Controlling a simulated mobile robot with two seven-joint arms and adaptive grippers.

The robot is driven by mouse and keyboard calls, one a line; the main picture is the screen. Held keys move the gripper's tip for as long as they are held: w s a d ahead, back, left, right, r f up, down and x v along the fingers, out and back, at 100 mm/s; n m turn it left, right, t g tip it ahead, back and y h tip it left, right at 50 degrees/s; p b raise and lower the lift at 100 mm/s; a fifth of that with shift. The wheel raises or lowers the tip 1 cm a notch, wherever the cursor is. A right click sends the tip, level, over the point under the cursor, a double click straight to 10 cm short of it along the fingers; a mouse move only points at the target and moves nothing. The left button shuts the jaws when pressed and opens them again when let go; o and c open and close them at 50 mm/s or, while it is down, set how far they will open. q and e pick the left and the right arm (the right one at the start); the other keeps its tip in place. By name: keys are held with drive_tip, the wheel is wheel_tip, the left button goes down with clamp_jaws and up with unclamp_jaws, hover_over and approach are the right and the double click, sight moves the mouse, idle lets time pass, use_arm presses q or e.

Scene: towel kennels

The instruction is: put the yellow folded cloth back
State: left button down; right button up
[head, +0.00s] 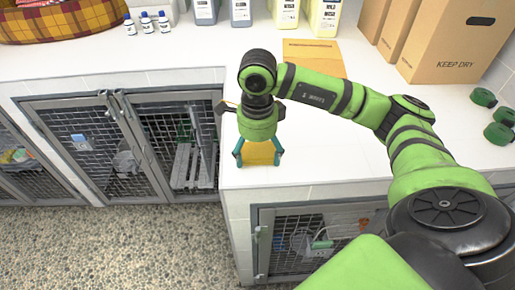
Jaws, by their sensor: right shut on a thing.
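The yellow folded cloth (259,153) is between the teal fingers of my right gripper (258,158), low at the front edge of the white counter's corner. My right gripper is shut on it and points down. The gripper body hides the upper part of the cloth. I cannot tell whether the cloth touches the counter. A flat orange-yellow piece (312,52) lies farther back on the counter, partly behind my right arm. My left gripper is not in view.
Mesh-fronted kennels (88,140) stand under the white counter (190,47). Bottles (285,12) stand at the back. Cardboard boxes (457,45) and green rolls (483,97) are at the right. Small vials (146,22) and a plaid basket (65,22) are at the left.

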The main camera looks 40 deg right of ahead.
sight(257, 153)
drive_tip(key=shift+f, duration=0.2)
drive_tip(key=o, duration=1)
drive_tip(key=shift+c, duration=0.2)
drive_tip(key=shift+r, duration=0.1)
drive_tip(key=shift+r, duration=0.25)
wheel_tip(257, 153, up, 4)
drive_tip(key=shift+r+b, duration=0.1)
drive_tip(key=shift+b, duration=0.8)
wheel_tip(257, 153, up, 8)
drive_tip(key=shift+f+p, duration=0.2)
drive_tip(key=shift+p, duration=0.15)
